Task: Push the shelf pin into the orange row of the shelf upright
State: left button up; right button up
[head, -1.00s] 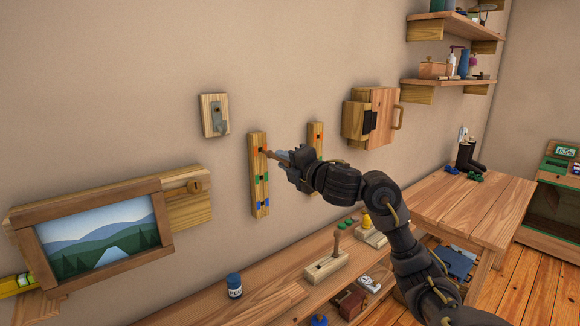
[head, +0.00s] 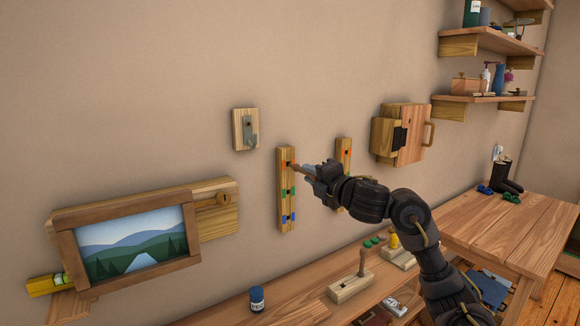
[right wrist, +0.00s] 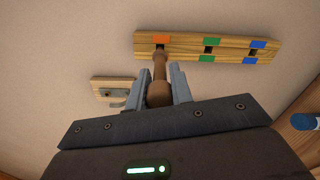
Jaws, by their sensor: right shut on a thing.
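The shelf upright (head: 286,215) is a wooden strip fixed to the wall, with orange, green and blue marks beside dark holes. It also shows in the right wrist view (right wrist: 180,44). My right gripper (head: 308,172) is shut on the brown wooden shelf pin (right wrist: 159,68). The pin's tip points at the hole by the orange mark (right wrist: 162,39) and appears to be at or in it; how deep I cannot tell. The jaws (right wrist: 161,88) sit on either side of the pin, off the upright. A second, similar upright (head: 343,150) is partly behind my right arm. My left gripper is out of view.
A wall hook on a wooden plate (head: 246,129) is left of the upright. A framed picture (head: 136,240) hangs lower left, and a small wooden cabinet (head: 408,134) to the right. Below, a bench (head: 225,306) carries a blue jar (head: 257,299) and a wooden block with a peg (head: 351,285).

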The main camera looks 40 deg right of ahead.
aim_at(297, 169)
pick_arm(q)
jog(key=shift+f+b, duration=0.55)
jog(key=shift+b, duration=0.05)
pick_arm(e)
jog(key=shift+w, duration=1.85)
dwell(0.4)
jog(key=o, duration=1)
jog(key=shift+s, duration=0.1)
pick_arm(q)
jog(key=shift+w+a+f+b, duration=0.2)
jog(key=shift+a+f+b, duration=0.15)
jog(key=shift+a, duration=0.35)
pick_arm(e)
jog(key=s, duration=1)
jog(key=shift+s, duration=0.3)
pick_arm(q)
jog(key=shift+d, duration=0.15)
